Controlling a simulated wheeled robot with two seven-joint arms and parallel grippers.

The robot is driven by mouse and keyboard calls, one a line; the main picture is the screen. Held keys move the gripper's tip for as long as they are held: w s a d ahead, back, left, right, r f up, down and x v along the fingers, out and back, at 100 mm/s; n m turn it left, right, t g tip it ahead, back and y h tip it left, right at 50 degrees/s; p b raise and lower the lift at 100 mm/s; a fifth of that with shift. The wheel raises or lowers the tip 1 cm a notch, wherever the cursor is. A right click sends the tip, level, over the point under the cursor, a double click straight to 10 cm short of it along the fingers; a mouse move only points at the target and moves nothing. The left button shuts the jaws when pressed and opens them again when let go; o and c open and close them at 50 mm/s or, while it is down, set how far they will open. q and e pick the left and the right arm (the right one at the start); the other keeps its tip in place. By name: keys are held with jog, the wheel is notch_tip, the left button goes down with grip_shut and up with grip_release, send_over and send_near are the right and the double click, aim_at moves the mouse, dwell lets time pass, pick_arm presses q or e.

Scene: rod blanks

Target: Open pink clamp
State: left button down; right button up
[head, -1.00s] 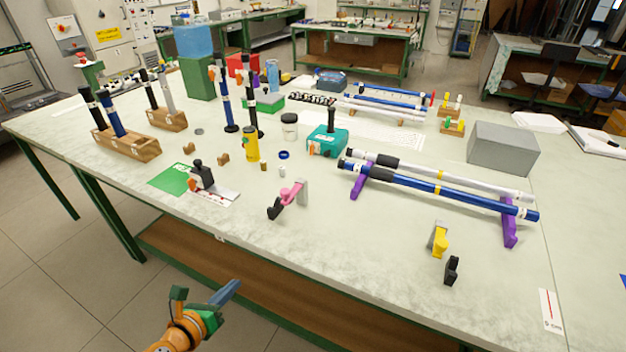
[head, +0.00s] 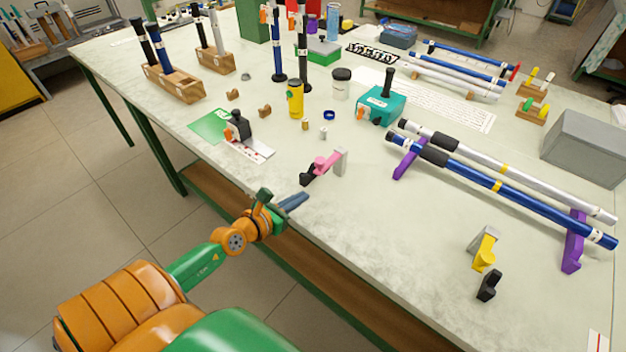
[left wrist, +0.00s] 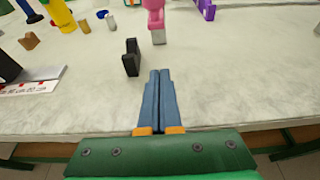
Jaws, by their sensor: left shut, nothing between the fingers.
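The pink clamp (head: 326,162) stands near the front edge of the table, with a grey metal block at its right and a black part (head: 307,175) at its left. In the left wrist view the pink clamp (left wrist: 154,14) is at the top, partly cut off, with the black part (left wrist: 131,58) nearer. My left gripper (head: 303,198) is at the table's front edge, short of the clamp and apart from it. Its blue fingers (left wrist: 160,73) are closed together and empty, pointing toward the clamp. My right gripper is not seen.
A yellow clamp (head: 484,252) stands to the right. Blue and white rods rest on purple stands (head: 574,242). A green mat (head: 208,124) with a black tool lies to the left. The table's front edge (head: 260,200) is close beneath my left gripper.

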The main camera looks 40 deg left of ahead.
aim_at(313, 198)
pick_arm(q)
jog(key=b+x, duration=0.2)
jog(key=x, duration=0.4)
jog(key=shift+f, duration=0.15)
notch_tip(313, 198, up, 4)
jog(key=p, duration=0.3)
jog(key=shift+f+p, duration=0.25)
jog(key=shift+p, duration=0.05)
jog(key=shift+s+r+p, duration=0.25)
jog(key=shift+r+p, duration=0.05)
jog(key=shift+r, duration=0.2)
jog(key=shift+w+f, duration=0.1)
